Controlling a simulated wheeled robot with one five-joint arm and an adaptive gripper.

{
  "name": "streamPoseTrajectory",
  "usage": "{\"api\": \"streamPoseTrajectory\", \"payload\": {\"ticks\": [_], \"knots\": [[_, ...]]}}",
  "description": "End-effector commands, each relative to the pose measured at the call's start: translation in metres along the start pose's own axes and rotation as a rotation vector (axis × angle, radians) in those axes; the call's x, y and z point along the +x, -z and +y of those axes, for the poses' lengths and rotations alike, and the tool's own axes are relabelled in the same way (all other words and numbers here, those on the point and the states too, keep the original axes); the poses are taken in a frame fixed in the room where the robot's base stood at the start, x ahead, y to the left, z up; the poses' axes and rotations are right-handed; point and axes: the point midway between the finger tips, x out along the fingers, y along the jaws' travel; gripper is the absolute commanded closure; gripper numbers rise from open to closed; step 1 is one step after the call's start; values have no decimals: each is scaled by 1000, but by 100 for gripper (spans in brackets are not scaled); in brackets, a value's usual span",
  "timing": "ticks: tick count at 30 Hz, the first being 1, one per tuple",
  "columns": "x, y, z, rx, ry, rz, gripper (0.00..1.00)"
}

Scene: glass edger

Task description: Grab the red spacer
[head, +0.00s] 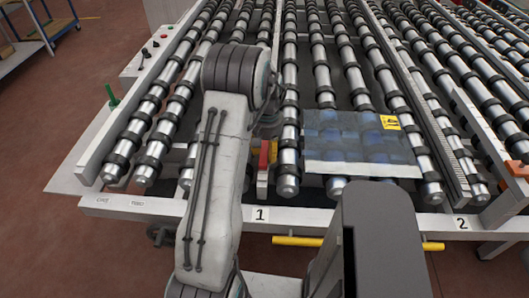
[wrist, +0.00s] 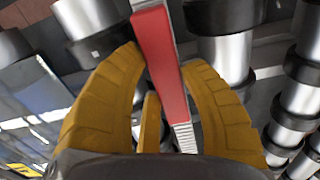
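The red spacer (wrist: 160,65) is a long, narrow red bar. In the wrist view it runs from the top centre down between the yellow fingers of my gripper (wrist: 164,62). One fingertip is close to each side of it, and a third yellow finger shows lower down, beside its left edge. I cannot tell whether the fingertips press on it. In the head view only a small part of the red spacer (head: 264,155) shows, just right of my arm, by the conveyor's front edge above label 1. My arm hides most of my gripper there.
The roller conveyor (head: 190,206) fills most of the head view, its rollers close on both sides of the spacer. A glass sheet (head: 360,150) with a yellow label lies on the rollers to the right. A green peg (head: 112,97) stands at the left.

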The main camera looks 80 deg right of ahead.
Motion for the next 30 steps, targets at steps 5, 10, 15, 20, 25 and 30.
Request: {"api": "streamPoseTrajectory", "payload": {"ticks": [5, 10, 15, 20, 25, 30], "knots": [[0, 0, 0, 0, 0, 0, 80], [0, 0, 0, 0, 0, 0, 86], [0, 0, 0, 0, 0, 0, 86], [-2, 0, 0, 0, 0, 1, 86], [-12, 1, 0, 0, 0, 2, 86], [-37, 2, 0, 0, -1, 7, 86]]}}
